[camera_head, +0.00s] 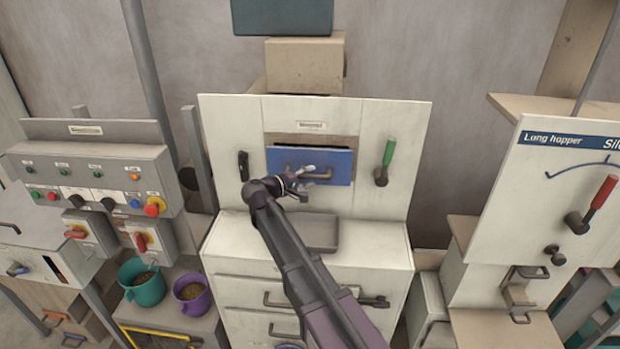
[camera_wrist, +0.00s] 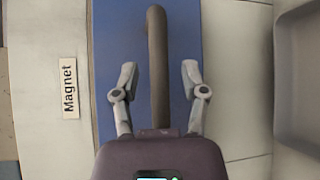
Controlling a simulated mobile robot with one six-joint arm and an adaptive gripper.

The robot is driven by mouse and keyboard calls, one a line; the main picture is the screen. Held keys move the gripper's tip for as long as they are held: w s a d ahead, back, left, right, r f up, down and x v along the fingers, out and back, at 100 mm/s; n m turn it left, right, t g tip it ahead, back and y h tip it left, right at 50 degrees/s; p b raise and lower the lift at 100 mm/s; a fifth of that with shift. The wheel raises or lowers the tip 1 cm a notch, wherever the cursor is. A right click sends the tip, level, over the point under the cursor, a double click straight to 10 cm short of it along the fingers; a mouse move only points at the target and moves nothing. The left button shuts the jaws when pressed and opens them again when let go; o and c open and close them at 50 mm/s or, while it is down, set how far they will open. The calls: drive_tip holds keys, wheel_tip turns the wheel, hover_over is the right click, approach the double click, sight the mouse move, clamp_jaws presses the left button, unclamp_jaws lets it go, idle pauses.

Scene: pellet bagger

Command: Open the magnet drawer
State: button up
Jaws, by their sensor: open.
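The magnet drawer (camera_head: 340,165) has a blue front set in a white panel below a small label. It also shows as a blue band in the wrist view (camera_wrist: 108,40), beside a label reading "Magnet" (camera_wrist: 69,87). Its bar handle (camera_wrist: 157,60) is grey-brown and runs between my gripper's open fingers in the wrist view. My gripper (camera_wrist: 158,80) is open, one finger on each side of the handle, with visible gaps on both sides. In the head view my gripper (camera_head: 300,182) is in front of the blue face and partly hides the handle.
A green-handled lever (camera_head: 388,153) is right of the drawer and a black handle (camera_head: 243,165) is left of it. A grey tray (camera_head: 322,232) lies below. White drawers (camera_head: 245,292) are underneath. A button panel (camera_head: 90,178) stands at left.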

drive_tip(key=shift+c, duration=0.2)
clamp_jaws()
drive_tip(key=s, duration=1.2)
drive_tip(key=shift+s+a, duration=0.2)
drive_tip(key=shift+s, duration=0.1)
drive_tip(key=shift+o, duration=0.2)
unclamp_jaws()
